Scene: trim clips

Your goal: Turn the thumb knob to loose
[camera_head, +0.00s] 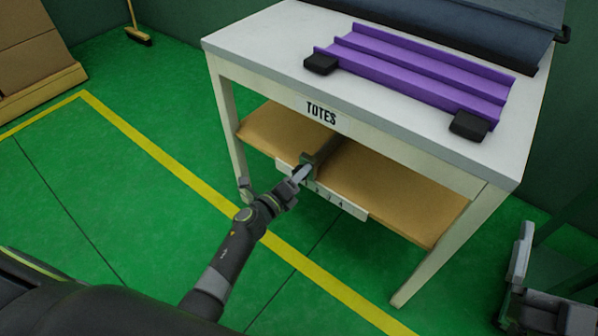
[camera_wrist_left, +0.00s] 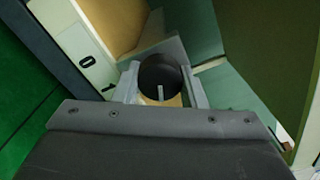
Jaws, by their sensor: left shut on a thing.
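The thumb knob (camera_wrist_left: 160,72) is a dark round knob with a short pale mark near its lower edge in the left wrist view. My left gripper (camera_wrist_left: 161,88) has one finger on each side of it and is shut on it. In the head view my left gripper (camera_head: 302,173) reaches to a grey fitting (camera_head: 311,159) at the front of the table's lower shelf. The knob itself is too small or hidden there to make out. Part of what looks like my right gripper (camera_head: 522,255) shows at the right edge, its jaws unclear.
A pale numbered strip (camera_head: 350,208) runs along the shelf front; its "0" end (camera_wrist_left: 88,62) shows in the left wrist view. The white table (camera_head: 250,45) carries a purple channel piece (camera_head: 420,75) with black end blocks. Green floor (camera_head: 130,190) lies open on the left.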

